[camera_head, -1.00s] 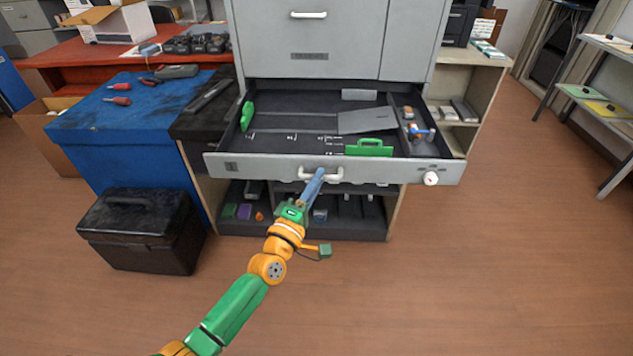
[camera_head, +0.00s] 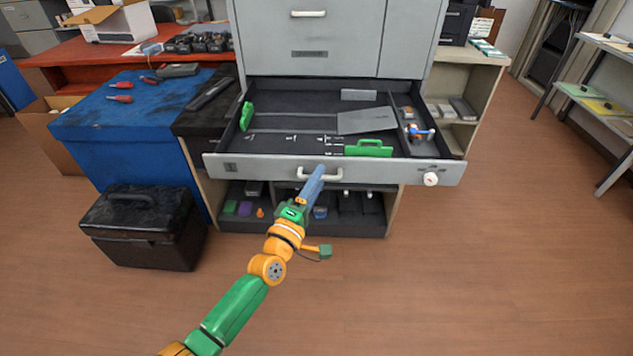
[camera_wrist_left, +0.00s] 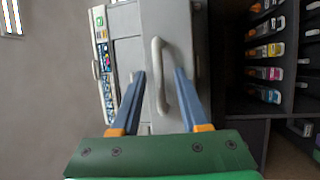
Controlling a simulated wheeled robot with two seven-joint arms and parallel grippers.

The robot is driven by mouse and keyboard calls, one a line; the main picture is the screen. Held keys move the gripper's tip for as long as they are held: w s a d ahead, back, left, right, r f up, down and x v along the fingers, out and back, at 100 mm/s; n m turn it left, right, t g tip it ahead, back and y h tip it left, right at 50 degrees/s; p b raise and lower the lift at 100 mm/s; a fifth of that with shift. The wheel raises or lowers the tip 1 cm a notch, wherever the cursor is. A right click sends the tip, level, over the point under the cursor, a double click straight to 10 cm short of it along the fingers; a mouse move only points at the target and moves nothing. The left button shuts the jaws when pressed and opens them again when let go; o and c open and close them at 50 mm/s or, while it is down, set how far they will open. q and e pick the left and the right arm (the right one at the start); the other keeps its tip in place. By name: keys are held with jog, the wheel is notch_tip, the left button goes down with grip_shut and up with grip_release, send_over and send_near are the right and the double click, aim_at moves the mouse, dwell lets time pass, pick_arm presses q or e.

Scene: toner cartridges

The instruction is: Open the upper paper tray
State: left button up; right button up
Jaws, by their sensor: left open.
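The upper paper tray (camera_head: 224,169) is a grey drawer pulled out from the grey machine (camera_head: 335,50). Its inside is dark, with green guides (camera_head: 368,147) and a grey plate (camera_head: 366,121). Its pale bar handle (camera_head: 330,176) is at the middle of the front. My left gripper (camera_head: 319,172) is at the handle. In the left wrist view, its two blue fingers (camera_wrist_left: 160,84) are apart, with the handle (camera_wrist_left: 161,75) between and near their tips. I cannot tell whether a finger touches it. My right gripper is not in view.
A black toolbox (camera_head: 141,229) stands on the floor at left, by a blue-covered table (camera_head: 110,110). A shelf with cartridges (camera_head: 300,220) lies below the tray. A white knob (camera_head: 430,179) sticks out at the tray's right front. The floor at right is clear.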

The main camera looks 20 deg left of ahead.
pick_arm(q)
jog(key=s+f, duration=0.1)
jog(key=s, duration=0.6)
jog(key=shift+a, duration=0.45)
jog(key=shift+f, duration=0.1)
